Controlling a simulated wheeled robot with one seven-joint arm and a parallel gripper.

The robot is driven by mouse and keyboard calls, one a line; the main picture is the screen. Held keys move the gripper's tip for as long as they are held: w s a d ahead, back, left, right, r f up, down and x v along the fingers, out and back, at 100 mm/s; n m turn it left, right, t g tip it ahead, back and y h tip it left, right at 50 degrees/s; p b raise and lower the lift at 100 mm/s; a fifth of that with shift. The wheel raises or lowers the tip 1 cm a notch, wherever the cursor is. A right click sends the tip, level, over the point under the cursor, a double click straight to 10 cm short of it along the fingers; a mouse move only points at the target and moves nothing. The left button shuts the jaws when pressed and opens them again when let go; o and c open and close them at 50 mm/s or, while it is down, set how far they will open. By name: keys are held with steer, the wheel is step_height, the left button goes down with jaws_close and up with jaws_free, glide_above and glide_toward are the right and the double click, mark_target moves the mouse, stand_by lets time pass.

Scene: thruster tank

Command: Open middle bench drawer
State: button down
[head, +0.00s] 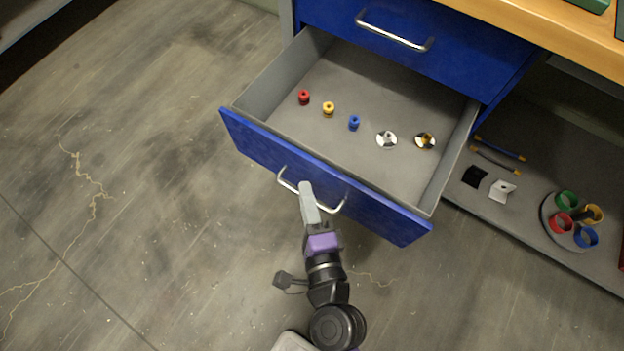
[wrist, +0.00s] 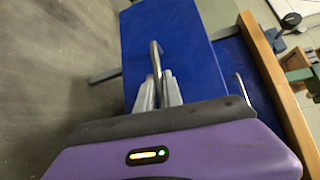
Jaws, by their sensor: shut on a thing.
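The blue bench drawer (head: 262,148) is pulled well out, its grey inside (head: 400,95) open to view in the head view. Its silver bar handle (head: 287,181) is on the front panel. My gripper (head: 307,190) is shut on this handle near its middle. In the wrist view my gripper's fingers (wrist: 160,90) are on either side of the handle (wrist: 155,55), in front of the blue panel (wrist: 190,35). The drawer holds red (head: 304,97), yellow (head: 328,109) and blue (head: 354,122) spools and two round metallic parts (head: 386,139).
Another blue drawer (head: 460,45) above is shut, under the wooden bench top (head: 560,30). A low grey shelf (head: 520,215) at right holds cables (head: 500,148), small brackets (head: 502,191) and a round tray (head: 548,222) with coloured rings. The floor (head: 130,200) at left is clear.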

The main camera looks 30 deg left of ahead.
steer(key=shift+d, duration=0.1)
steer(key=c, duration=1.5)
jaws_free()
steer(key=b+v, duration=0.1)
steer(key=v, duration=0.6)
steer(key=shift+s+d, duration=0.3)
